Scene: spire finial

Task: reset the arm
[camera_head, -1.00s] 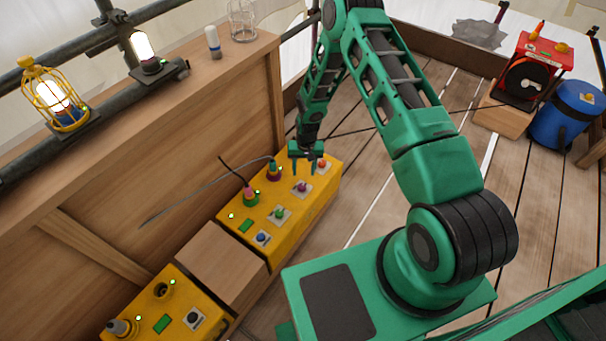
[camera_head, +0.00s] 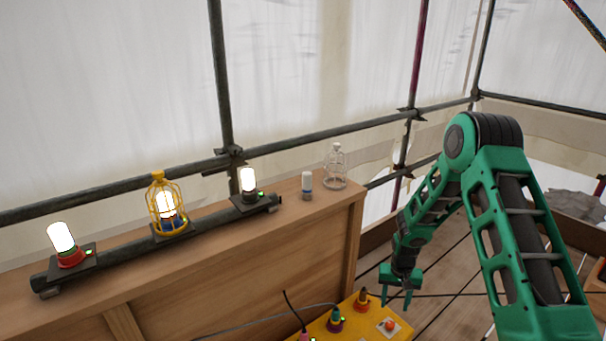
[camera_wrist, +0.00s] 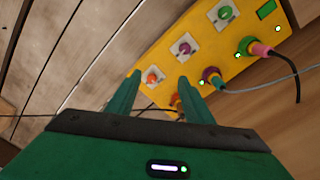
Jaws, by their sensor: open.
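My green gripper (camera_head: 397,297) hangs from my arm at the right of the head view, fingers pointing down beside the far end of a yellow control box (camera_head: 374,325). In the wrist view my gripper (camera_wrist: 158,82) has its two fingers apart with nothing held between them. The yellow box (camera_wrist: 160,68) lies past the fingertips and carries an orange button (camera_wrist: 152,77), a purple button (camera_wrist: 184,47) and a green button (camera_wrist: 224,13). Plugs with cables stand on the box, including a green and pink one (camera_wrist: 247,46). One plug is partly hidden behind a finger.
A wooden counter (camera_head: 250,255) runs along the left. Lit lamps, one in a yellow cage (camera_head: 168,208), stand on a dark rail. A white-topped bulb (camera_head: 307,184) and a clear wire cage (camera_head: 335,168) stand on the counter. Scaffold poles cross behind. Plank floor (camera_head: 455,285) is open near my arm.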

